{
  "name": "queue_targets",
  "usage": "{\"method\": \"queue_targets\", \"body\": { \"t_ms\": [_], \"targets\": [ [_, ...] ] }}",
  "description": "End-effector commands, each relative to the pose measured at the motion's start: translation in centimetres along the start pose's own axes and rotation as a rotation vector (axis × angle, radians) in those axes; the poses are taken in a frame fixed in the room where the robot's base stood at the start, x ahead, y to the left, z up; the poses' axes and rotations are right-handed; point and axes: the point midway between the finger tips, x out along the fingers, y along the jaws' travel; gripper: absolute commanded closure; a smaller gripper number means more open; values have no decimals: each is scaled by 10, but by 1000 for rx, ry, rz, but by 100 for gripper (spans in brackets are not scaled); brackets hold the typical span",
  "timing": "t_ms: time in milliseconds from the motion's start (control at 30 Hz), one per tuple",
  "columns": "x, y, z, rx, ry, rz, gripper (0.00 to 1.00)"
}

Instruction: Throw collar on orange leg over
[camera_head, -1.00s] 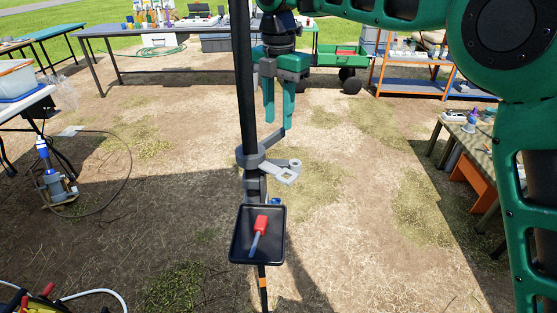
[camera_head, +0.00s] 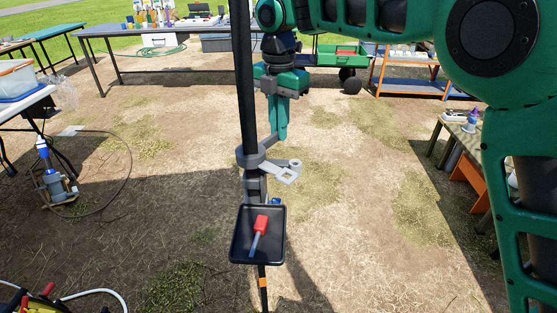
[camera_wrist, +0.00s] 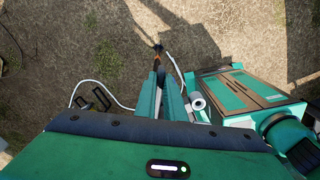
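The grey collar (camera_head: 250,158) is around a dark upright leg (camera_head: 245,80). This leg has an orange band (camera_head: 262,283) low down. A pale lever (camera_head: 284,172) with a ringed end sticks out to the right of the collar. My gripper (camera_head: 278,136) points down just above the lever, close to the leg's right side. Its fingers look together and hold nothing visible; they also look together in the wrist view (camera_wrist: 162,78). A pale ringed part (camera_wrist: 197,101) beside the fingers there may be the lever's end.
A black tray (camera_head: 238,250) with a red-handled tool (camera_head: 260,228) is mounted on the leg below the collar. A blue-and-grey pump (camera_head: 52,180) stands on the left. A long table (camera_head: 190,30) spans the back. Open ground lies right of the leg.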

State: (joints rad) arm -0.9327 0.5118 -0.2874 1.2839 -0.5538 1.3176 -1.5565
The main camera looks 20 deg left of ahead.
Motion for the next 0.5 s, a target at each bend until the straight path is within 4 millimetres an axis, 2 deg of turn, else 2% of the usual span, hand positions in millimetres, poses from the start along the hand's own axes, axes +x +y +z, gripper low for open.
{"method": "queue_targets", "body": {
  "t_ms": [167, 500],
  "targets": [
    [0, 7, -2, -63, -1, 1, 100],
    [0, 41, -11, -401, 0, 2, 100]
  ]
}}
